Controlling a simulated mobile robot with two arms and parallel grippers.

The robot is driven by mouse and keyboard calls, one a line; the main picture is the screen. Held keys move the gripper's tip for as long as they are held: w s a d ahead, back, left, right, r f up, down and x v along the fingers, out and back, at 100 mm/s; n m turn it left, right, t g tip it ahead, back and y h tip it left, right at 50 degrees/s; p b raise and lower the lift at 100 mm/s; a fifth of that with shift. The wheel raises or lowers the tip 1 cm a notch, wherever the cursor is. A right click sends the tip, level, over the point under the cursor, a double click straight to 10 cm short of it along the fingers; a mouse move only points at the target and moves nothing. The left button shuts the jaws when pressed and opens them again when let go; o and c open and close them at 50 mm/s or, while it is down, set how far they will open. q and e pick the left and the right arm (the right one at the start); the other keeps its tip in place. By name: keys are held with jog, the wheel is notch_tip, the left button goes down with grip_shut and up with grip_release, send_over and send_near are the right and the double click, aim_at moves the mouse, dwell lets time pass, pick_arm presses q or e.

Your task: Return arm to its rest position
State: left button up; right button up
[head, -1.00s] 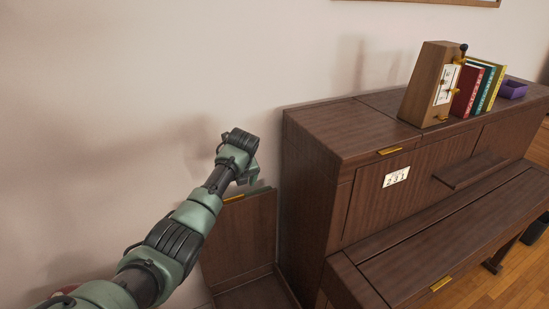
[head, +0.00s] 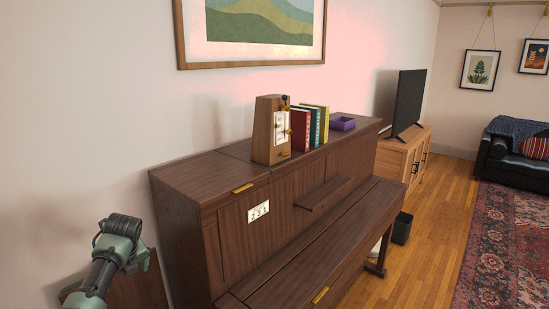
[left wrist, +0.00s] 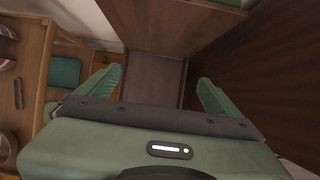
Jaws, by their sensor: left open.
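My left arm comes in at the lower left of the head view. Its gripper (head: 142,258) is beside the left end of the brown piano (head: 182,240), above a brown wooden piece. In the left wrist view the two green fingers of my left gripper (left wrist: 157,84) are spread apart with nothing between them. Below and beyond them is a brown wooden box-like space (left wrist: 155,75). My right gripper is in neither view.
A TV (head: 409,100) stands on a cabinet. A wooden shelf (left wrist: 38,60) is at the wrist view's left.

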pick_arm(q)
jog(key=s+d+f+n+h+b, duration=0.1)
jog(key=s+d+f+n, duration=0.45)
jog(key=f, duration=0.85)
jog(key=s+d+f+n+g+b, duration=0.1)
jog(key=s+f+n, duration=0.1)
jog(key=s+f, duration=0.9)
jog(key=s+d+f+n+h+b, duration=0.1)
jog(key=s+d+f+n, duration=0.4)
jog(key=f, duration=1.1)
jog(key=s+d+f+n+b, duration=0.1)
jog(key=s+f, duration=0.4)
jog(key=s, duration=0.8)
jog(key=s+d+f+n+g+h+b, duration=0.1)
jog(key=s+d+f+n, duration=0.3)
jog(key=s, duration=1)
jog(key=s+d+f+n+h, duration=0.1)
jog(key=s+d+f+n, duration=0.2)
jog(key=s, duration=1.1)
notch_tip(320, 180, down, 6)
jog(key=n, duration=0.3)
jog(key=shift+d+r+b, duration=0.2)
jog(key=shift+r+b, duration=0.05)
jog(key=shift+b, duration=0.15)
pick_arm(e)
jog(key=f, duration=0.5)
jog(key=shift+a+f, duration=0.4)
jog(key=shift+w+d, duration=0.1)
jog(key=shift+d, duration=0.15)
